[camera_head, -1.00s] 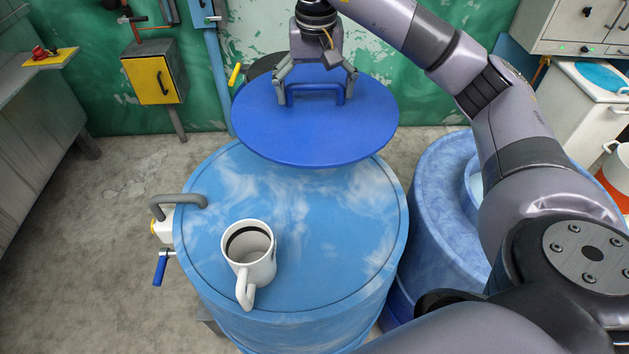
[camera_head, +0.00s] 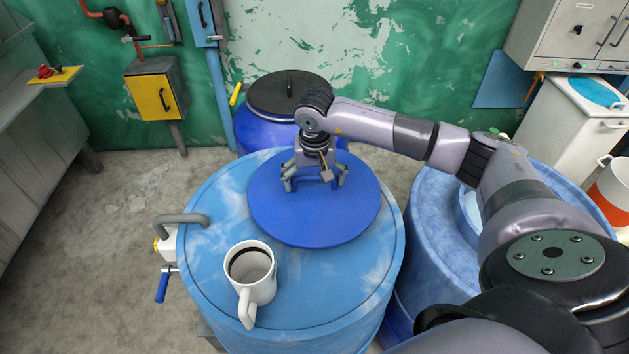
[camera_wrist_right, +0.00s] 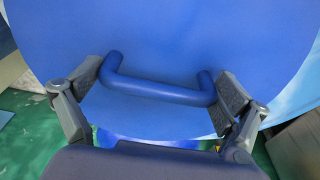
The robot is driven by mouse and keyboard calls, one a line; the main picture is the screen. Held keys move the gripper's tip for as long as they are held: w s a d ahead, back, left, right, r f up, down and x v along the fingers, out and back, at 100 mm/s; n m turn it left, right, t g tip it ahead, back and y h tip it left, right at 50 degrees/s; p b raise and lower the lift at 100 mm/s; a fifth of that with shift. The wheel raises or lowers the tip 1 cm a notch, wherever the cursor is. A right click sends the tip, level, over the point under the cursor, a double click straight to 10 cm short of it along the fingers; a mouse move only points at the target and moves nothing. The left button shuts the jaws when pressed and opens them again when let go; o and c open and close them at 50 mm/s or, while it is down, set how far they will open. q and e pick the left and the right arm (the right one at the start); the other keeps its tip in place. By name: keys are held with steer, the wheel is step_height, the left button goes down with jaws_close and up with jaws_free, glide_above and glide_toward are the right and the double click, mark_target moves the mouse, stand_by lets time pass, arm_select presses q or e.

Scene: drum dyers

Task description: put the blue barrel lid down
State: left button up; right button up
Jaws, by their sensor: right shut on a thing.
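The blue barrel lid (camera_head: 325,222) is a flat round disc over the rear part of the large light-blue drum's top (camera_head: 335,285). It looks nearly level. I cannot tell whether it touches the drum top or hangs just above it. My right gripper (camera_head: 315,184) is above the lid's middle, shut on its handle. In the right wrist view the right gripper (camera_wrist_right: 160,92) has a finger at each end of the blue bar handle (camera_wrist_right: 155,90), and the lid (camera_wrist_right: 170,35) fills most of the picture. My left gripper is out of view.
A white mug (camera_head: 250,275) stands on the drum top, in front and left of the lid. A dark-blue barrel with a black lid (camera_head: 275,95) stands behind the drum. Another blue drum (camera_head: 430,235) is at right. Open floor (camera_head: 125,245) lies at left.

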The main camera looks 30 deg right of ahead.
mark_target(315, 193)
steer(key=shift+f, duration=0.6)
steer(key=o, duration=1.1)
steer(key=shift+f, duration=0.1)
steer(key=shift+r, duration=0.35)
steer(key=r+b, duration=0.1)
steer(key=r, duration=0.2)
steer(key=r+b, duration=0.1)
steer(key=r, duration=0.3)
steer(key=s+r+b, duration=0.1)
steer(key=r, duration=0.3)
steer(key=shift+s+a+r, duration=0.1)
steer(key=shift+a+r, duration=0.1)
steer(key=shift+a, duration=0.2)
